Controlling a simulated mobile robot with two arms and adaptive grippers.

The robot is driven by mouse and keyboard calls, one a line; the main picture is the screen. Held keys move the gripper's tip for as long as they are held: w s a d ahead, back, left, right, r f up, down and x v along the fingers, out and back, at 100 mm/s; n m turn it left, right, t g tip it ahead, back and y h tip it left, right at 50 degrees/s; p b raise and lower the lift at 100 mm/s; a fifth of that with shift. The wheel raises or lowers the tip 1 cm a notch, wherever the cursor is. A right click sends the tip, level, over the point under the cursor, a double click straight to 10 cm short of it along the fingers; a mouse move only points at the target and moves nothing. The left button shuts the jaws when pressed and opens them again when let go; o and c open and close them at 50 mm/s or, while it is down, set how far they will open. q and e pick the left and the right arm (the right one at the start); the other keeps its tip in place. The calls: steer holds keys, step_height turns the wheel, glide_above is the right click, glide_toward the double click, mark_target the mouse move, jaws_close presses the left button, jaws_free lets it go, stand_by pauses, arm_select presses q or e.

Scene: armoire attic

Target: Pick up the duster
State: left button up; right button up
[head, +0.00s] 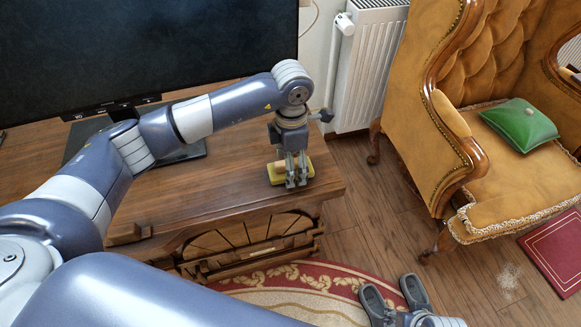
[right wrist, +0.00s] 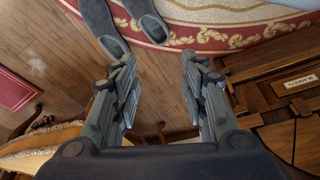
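A yellow block-like thing (head: 277,174), probably the duster, lies on the right end of the wooden cabinet top. My left gripper (head: 296,182) points down right over it, and its fingers hide the middle of the block. Yellow shows on both sides of the fingers. I cannot tell whether they are closed on it. My right gripper (head: 420,319) is low at the bottom edge of the head view, above the floor. In the right wrist view (right wrist: 158,85) its fingers are wide apart with nothing between them.
Dark grey slippers (head: 376,303) lie by the patterned rug (head: 310,277). A television (head: 150,45) stands at the back of the cabinet (head: 225,187). A radiator (head: 368,65) and a tan armchair (head: 505,195) with a green cushion (head: 520,124) stand to the right. A pale dusty patch (head: 509,276) marks the floor.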

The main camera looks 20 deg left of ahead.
arm_select(q)
steer(key=c, duration=1.2)
steer(key=shift+o, duration=0.2)
arm_select(e)
steer(key=shift+r, duration=0.15)
arm_select(q)
steer(key=shift+r, duration=0.5)
steer(key=r, duration=0.1)
steer(key=d+r, duration=0.1)
steer(key=shift+s+r, duration=0.15)
steer(key=shift+r, duration=0.25)
steer(key=s+d, duration=0.2)
steer(key=d, duration=0.5)
steer(key=s+d+r, duration=0.1)
steer(key=s+d, duration=0.1)
steer(key=d, duration=0.5)
steer(key=shift+s+d+p, duration=0.15)
steer(key=shift+s+p, duration=0.15)
steer(key=shift+p, duration=0.1)
arm_select(e)
step_height(320, 180, down, 3)
steer(key=shift+s+r, duration=0.1)
arm_select(q)
steer(key=shift+r, duration=0.1)
